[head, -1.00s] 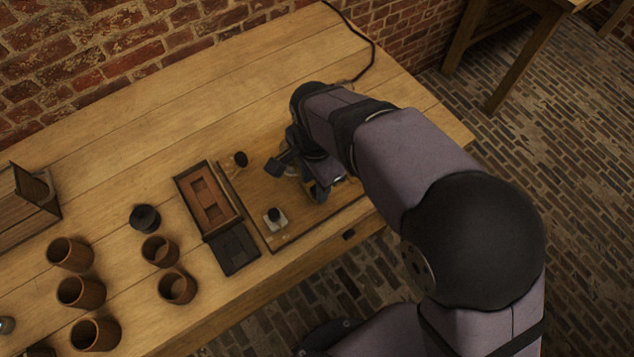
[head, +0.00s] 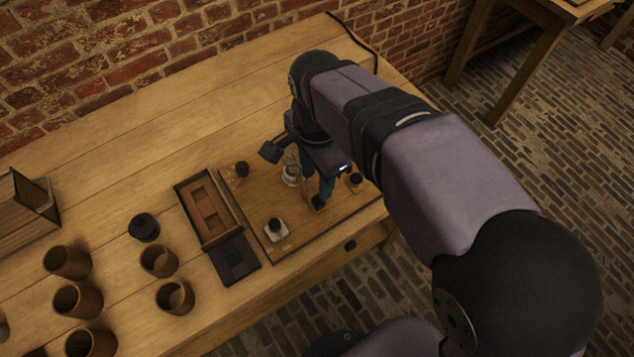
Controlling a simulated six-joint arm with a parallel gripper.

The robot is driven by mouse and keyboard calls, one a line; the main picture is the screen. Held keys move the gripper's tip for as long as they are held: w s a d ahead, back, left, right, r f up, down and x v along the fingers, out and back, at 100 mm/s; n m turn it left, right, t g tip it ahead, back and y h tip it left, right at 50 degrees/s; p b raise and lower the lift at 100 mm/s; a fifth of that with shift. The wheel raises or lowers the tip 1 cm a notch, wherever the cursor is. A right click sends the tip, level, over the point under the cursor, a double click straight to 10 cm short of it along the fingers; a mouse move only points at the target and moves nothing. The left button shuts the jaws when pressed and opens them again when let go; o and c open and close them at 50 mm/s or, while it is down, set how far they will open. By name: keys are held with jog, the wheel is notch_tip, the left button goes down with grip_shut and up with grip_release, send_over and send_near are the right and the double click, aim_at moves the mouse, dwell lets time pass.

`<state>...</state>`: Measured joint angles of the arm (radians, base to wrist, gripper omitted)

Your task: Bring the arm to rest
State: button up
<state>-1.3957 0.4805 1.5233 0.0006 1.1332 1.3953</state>
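My gripper (head: 317,190) hangs over the right part of the wooden board, with its blue-grey fingers pointing down. Its tips are small and partly shadowed, so I cannot tell whether they are open or shut. A glass jar (head: 291,172) stands just left of the fingers, partly hidden by my wrist. A dark-topped jar (head: 355,181) stands just right of them. Another dark-topped jar (head: 276,229) stands at the board's front left, and a dark knob-like piece (head: 241,169) is at its back left. The wooden board (head: 300,236) lies on the table.
Left of the board are an open tray (head: 181,196) and a dark flat slab (head: 235,272). Several wooden cups, such as this one (head: 175,297), and a black round piece (head: 144,227) stand further left. A wooden box (head: 25,222) is at the far left. The table's back (head: 190,115) is clear.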

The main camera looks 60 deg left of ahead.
jog(key=shift+r, duration=0.2)
dwell(0.3)
jog(key=w+d+p, duration=0.2)
jog(key=w+d, duration=1.6)
jog(key=d, duration=0.3)
jog(key=s+d+f+p, duration=0.1)
jog(key=s+d, duration=0.1)
jog(key=d, duration=1)
jog(key=s+d+f+p, duration=0.1)
jog(key=s+d, duration=0.1)
jog(key=d, duration=1)
jog(key=shift+d+f, duration=0.15)
